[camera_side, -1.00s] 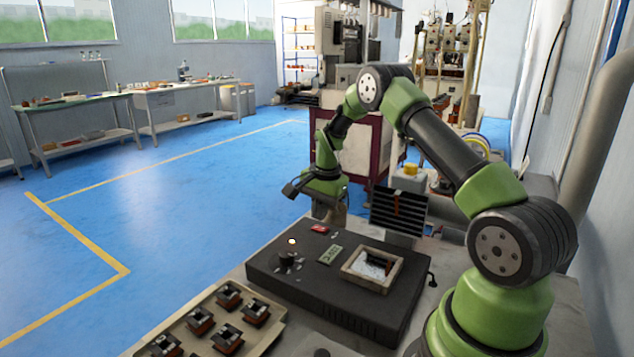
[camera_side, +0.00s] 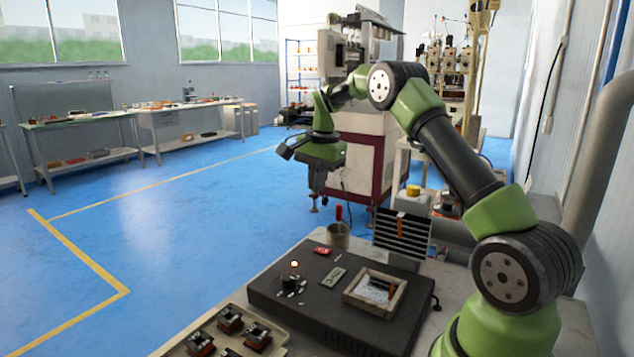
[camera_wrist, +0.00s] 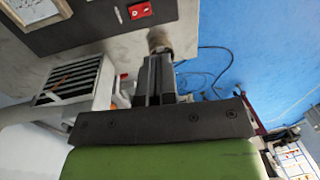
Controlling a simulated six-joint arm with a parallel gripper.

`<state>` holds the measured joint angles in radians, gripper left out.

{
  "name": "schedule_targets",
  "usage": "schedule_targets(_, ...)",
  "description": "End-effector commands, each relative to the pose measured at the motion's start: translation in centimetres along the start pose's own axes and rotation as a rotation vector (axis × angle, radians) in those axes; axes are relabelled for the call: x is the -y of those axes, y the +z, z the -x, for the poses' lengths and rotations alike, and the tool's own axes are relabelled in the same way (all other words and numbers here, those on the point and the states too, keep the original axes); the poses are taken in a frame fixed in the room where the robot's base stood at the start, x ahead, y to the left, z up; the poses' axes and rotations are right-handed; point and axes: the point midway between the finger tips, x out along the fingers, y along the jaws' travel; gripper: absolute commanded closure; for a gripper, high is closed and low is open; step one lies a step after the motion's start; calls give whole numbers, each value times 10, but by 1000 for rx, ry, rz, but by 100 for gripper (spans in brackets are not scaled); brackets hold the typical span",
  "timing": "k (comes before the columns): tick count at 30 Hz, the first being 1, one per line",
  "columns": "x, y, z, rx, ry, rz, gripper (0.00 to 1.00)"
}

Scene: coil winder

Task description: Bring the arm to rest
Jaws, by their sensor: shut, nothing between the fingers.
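My green arm reaches over the far side of the bench in the side view. My gripper (camera_side: 316,194) points down and hangs in the air above and slightly left of a small cup (camera_side: 338,236) with a red-handled tool (camera_side: 338,213) in it. In the wrist view, my gripper's dark fingers (camera_wrist: 155,72) lie together with nothing between them. Part of the cup (camera_wrist: 159,42) shows just beyond the fingertips.
A black box (camera_side: 335,305) with a framed tray (camera_side: 375,291) stands on the bench. A parts tray (camera_side: 195,338) with several coil parts is at front left. A finned block (camera_side: 402,235) stands behind, right of the cup. Blue floor lies clear left.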

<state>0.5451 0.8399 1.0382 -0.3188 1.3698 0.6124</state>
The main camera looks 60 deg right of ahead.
Motion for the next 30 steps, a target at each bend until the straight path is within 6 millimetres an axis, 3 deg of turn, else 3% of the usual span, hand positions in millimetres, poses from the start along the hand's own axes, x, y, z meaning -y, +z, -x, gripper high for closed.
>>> schedule_targets(8, 1, 7, 8, -2, -11, 26, 100)
schedule_targets(11, 1, 26, 31, -9, -45, 102, 100)
schedule_targets(16, -14, 84, 87, -28, -137, 326, 100)
schedule_targets(20, -41, 128, 121, -47, -216, 508, 100)
schedule_targets(24, -81, 171, 146, -70, -302, 697, 100)
schedule_targets(30, -148, 215, 155, -110, -427, 951, 100)
